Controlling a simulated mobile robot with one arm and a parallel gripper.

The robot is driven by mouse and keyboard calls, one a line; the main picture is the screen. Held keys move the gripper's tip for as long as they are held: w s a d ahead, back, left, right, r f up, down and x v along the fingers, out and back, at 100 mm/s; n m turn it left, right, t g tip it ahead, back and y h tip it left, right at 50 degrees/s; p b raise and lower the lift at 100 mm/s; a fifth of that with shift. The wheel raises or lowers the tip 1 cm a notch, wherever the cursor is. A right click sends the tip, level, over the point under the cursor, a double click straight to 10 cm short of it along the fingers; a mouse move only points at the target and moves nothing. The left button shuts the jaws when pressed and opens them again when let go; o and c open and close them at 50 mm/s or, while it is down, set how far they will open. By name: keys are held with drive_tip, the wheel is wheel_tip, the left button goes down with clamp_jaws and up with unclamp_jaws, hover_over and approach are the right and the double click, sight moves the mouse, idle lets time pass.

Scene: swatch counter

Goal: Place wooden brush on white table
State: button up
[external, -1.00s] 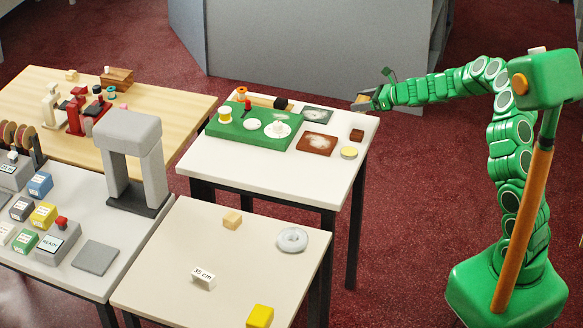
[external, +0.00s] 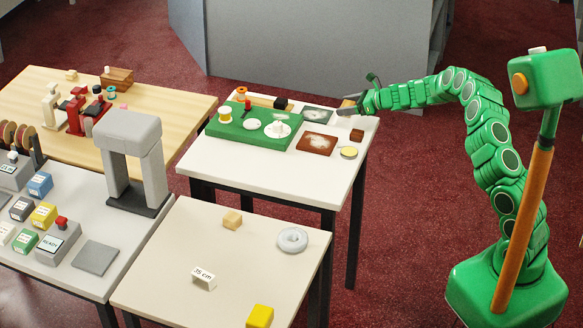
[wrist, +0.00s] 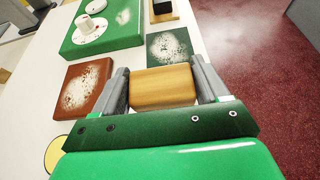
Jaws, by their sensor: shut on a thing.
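The wooden brush (wrist: 163,88) shows in the wrist view as a tan block between the two grey fingers of my gripper (wrist: 163,92), which is shut on it. In the external view the brush (external: 348,103) is a small tan patch partly hidden by my gripper (external: 346,110). My gripper is at the right back corner of the white table (external: 240,168); the table (wrist: 33,95) also shows in the wrist view. I cannot tell whether the brush touches the tabletop.

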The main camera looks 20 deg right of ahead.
sight(345, 122)
drive_tip(key=shift+w+f, duration=0.55)
drive_tip(key=shift+f, duration=1.7)
drive_tip(key=o, duration=1)
drive_tip(key=shift+f, duration=0.1)
drive_tip(key=shift+o, duration=0.2)
